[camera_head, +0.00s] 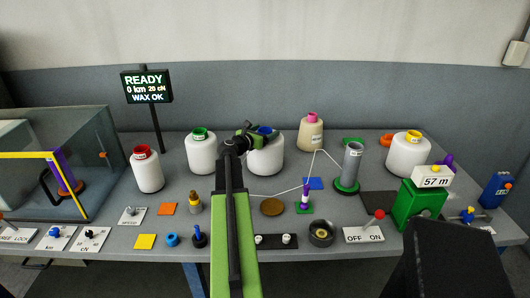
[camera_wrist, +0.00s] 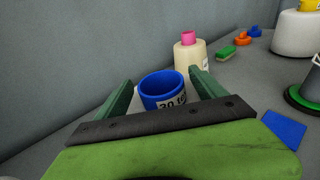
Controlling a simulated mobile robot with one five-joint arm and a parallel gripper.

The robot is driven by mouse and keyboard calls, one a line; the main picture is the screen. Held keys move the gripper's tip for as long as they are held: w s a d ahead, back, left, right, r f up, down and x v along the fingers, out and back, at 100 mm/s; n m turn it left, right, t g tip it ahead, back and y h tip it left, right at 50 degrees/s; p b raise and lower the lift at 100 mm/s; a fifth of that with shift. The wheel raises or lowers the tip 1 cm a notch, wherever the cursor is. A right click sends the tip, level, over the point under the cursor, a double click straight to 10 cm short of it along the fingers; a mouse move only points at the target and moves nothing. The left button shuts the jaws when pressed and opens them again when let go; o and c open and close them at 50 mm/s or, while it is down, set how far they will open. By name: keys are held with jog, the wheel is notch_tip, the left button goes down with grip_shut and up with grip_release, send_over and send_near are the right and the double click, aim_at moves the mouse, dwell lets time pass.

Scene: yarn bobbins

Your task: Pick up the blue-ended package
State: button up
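The blue-ended package (camera_head: 265,158) is a white yarn bobbin with a blue tube end, standing at the back middle of the table in the head view. My gripper (camera_head: 257,132) is over its top and hides part of it. In the wrist view, the blue tube end (camera_wrist: 162,87) with a printed label lies between the two green fingers of my gripper (camera_wrist: 160,80). The fingers are apart, with a gap on each side of the blue end. Most of the white body is hidden there.
A green-ended white package (camera_head: 201,155) stands to the left, and a cream package with a pink end (camera_head: 311,134) to the right. A grey tube on a green base (camera_head: 351,168) is farther right. Small parts and switches fill the table's front.

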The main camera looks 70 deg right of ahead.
grip_shut()
dwell(0.3)
dwell(0.3)
notch_tip(320, 180, up, 10)
jog(key=p, duration=1)
